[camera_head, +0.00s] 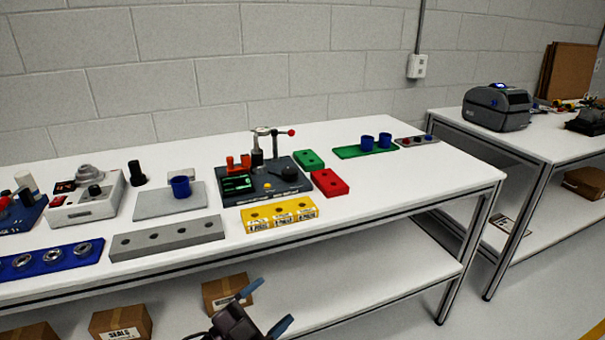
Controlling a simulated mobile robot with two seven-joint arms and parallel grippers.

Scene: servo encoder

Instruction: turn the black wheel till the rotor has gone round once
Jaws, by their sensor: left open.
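The black wheel (289,174) is a small dark knob on the right part of a dark test unit (262,192) on the white table. The unit also carries a green-lit display (237,183), a yellow button and orange-red parts. A metal post with a red-tipped lever (274,135) stands at its back; I cannot tell which part is the rotor. My left gripper (263,309) is low at the bottom of the view, in front of the table and below its top. Its fingers are apart and empty, well away from the wheel. My right gripper does not show.
A yellow block (279,214) lies in front of the unit, with a red block (329,182) and a green block (308,159) to its right. A grey holed bar (168,238) lies front left. The table's right end (440,182) is bare.

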